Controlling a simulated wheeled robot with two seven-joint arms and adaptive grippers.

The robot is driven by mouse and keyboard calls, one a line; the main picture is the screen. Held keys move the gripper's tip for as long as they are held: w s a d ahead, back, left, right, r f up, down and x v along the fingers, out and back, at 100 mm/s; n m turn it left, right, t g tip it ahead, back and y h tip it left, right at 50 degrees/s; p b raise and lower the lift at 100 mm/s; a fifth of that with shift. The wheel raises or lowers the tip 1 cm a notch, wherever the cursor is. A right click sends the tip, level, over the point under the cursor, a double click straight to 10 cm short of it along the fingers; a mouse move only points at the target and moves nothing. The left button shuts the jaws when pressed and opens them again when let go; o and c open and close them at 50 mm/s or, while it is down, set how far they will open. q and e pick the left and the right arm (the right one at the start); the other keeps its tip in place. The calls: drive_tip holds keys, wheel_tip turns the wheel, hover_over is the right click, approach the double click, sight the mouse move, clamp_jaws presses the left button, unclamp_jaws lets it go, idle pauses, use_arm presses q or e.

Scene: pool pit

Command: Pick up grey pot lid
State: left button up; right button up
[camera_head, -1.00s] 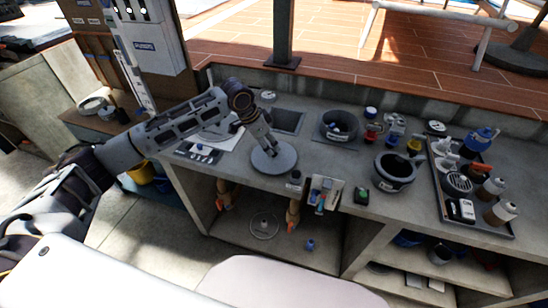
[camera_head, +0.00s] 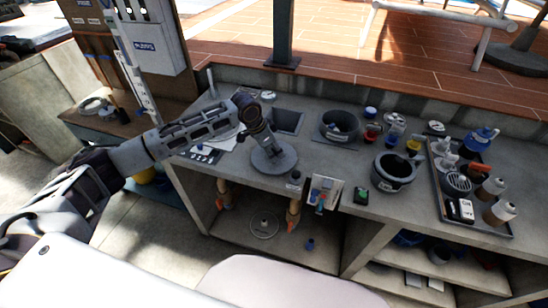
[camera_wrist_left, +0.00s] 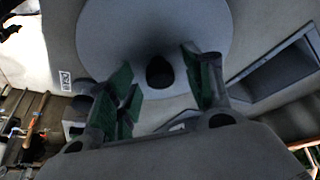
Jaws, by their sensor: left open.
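The grey pot lid (camera_head: 274,168) is a round disc lying flat on the concrete counter. In the left wrist view the lid (camera_wrist_left: 110,25) fills the top middle, with its dark knob (camera_wrist_left: 160,72) near the centre. My left gripper (camera_head: 272,150) is directly over the lid, pointing down. Its green-padded fingers (camera_wrist_left: 158,62) are apart, one on each side of the knob in the wrist view. I cannot tell whether they touch the lid. My right gripper is in neither view.
A dark pot (camera_head: 340,126) and another pot (camera_head: 394,172) stand to the right. A tray (camera_head: 480,222) with bottles is farther right. A small box (camera_head: 325,189) and a small jar (camera_head: 295,178) sit near the front edge. A sink recess (camera_head: 289,121) lies behind the lid.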

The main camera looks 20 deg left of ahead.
use_arm(q)
clamp_jaws()
drive_tip(key=shift+r, duration=0.15)
wheel_tip(320, 180, up, 10)
idle(0.9)
idle(0.5)
